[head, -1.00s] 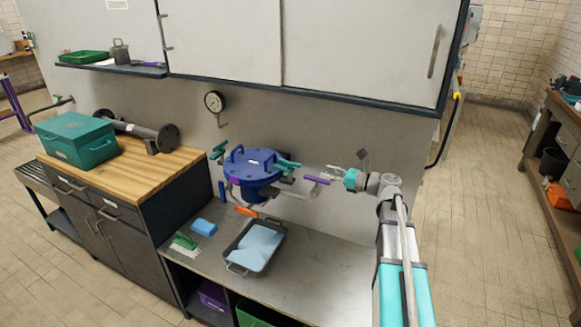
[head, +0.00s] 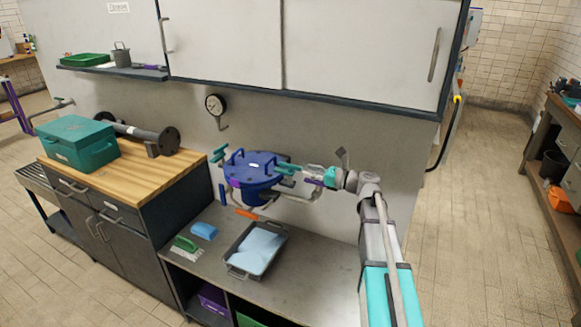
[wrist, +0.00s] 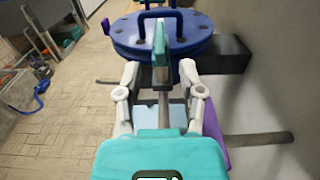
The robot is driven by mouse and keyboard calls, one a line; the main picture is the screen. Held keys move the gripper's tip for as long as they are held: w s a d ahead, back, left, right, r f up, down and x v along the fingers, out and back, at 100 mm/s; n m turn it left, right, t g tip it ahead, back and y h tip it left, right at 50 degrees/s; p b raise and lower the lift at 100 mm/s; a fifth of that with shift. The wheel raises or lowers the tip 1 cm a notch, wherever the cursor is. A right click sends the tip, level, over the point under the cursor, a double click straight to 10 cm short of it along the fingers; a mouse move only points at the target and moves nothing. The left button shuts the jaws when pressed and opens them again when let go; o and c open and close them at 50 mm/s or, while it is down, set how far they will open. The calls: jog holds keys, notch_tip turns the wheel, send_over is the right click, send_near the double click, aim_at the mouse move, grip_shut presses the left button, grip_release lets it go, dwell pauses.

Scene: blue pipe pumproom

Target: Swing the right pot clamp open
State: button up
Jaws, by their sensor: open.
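The blue pot (head: 255,178) has a bolted lid with upright handles and is mounted by the wall above the bench. The right pot clamp (head: 287,169) is a teal lever on the pot's right side. In the wrist view the clamp (wrist: 160,42) points toward me, its end between the finger tips. My gripper (head: 306,170) is open, one finger on each side of the clamp; in the wrist view the gripper (wrist: 158,68) shows gaps on both sides, and contact cannot be told. A second teal clamp (head: 219,153) is on the pot's left.
A purple handle (head: 314,182) lies just below my gripper, and it also shows right of the fingers in the wrist view (wrist: 213,132). A grey tray (head: 256,250), blue sponge (head: 204,231) and green brush (head: 186,243) lie on the bench. Wall cabinets (head: 350,50) overhang.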

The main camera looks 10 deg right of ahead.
aim_at(290, 166)
jog(key=x, duration=0.7)
jog(key=shift+w+a, duration=0.1)
jog(key=shift+a, duration=0.05)
grip_shut()
